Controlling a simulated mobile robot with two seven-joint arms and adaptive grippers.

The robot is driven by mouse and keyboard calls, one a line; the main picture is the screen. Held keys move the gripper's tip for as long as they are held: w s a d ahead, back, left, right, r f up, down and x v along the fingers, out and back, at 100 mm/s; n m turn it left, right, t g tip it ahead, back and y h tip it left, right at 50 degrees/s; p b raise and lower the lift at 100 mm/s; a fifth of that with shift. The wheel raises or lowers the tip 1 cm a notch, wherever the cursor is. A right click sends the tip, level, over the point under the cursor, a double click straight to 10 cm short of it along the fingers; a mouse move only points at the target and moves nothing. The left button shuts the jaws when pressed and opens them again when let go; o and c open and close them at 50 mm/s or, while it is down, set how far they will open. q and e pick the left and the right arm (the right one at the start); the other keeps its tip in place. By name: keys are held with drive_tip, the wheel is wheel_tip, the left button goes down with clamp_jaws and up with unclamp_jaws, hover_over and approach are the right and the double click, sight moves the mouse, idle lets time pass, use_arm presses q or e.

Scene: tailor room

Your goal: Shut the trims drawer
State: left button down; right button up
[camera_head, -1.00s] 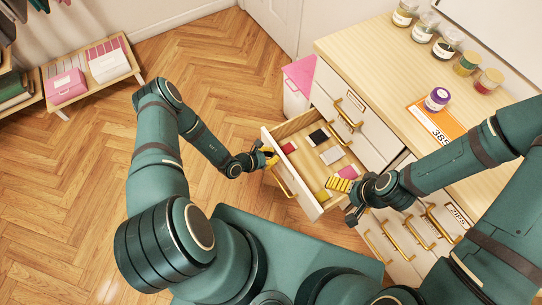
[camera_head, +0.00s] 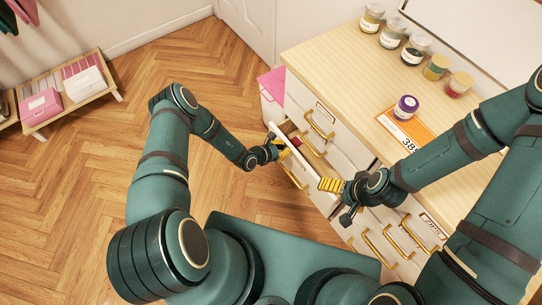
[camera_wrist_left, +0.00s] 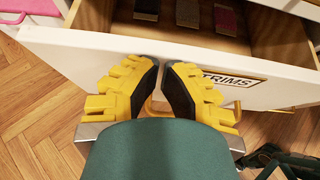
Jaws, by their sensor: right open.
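The trims drawer (camera_head: 293,146) is partly open in the white cabinet. Its white front bears a TRIMS label (camera_wrist_left: 232,79) in the left wrist view. Several small coloured trim cards (camera_wrist_left: 187,13) lie inside it. My left gripper (camera_head: 276,151) is at the left end of the drawer front. In the left wrist view its yellow fingers (camera_wrist_left: 163,68) are nearly together with their tips against the front, above the gold handle (camera_wrist_left: 152,106). My right gripper (camera_head: 330,185) is open and empty at the right end of the drawer front; I cannot tell whether it touches.
A jar with a purple lid (camera_head: 406,107) and an orange card (camera_head: 424,127) lie on the cabinet top (camera_head: 350,60), with several jars behind. Other gold-handled drawers (camera_head: 375,245) are shut below. The floor between is clear.

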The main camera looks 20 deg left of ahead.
use_arm(q)
drive_tip(key=w+d+b, duration=0.1)
drive_tip(key=w+d, duration=0.4)
drive_tip(key=w, duration=0.1)
drive_tip(key=shift+w, duration=0.2)
use_arm(e)
drive_tip(key=shift+w+a+f, duration=0.1)
drive_tip(key=shift+f, duration=0.65)
use_arm(q)
drive_tip(key=shift+r, duration=0.1)
drive_tip(key=shift+a, duration=0.15)
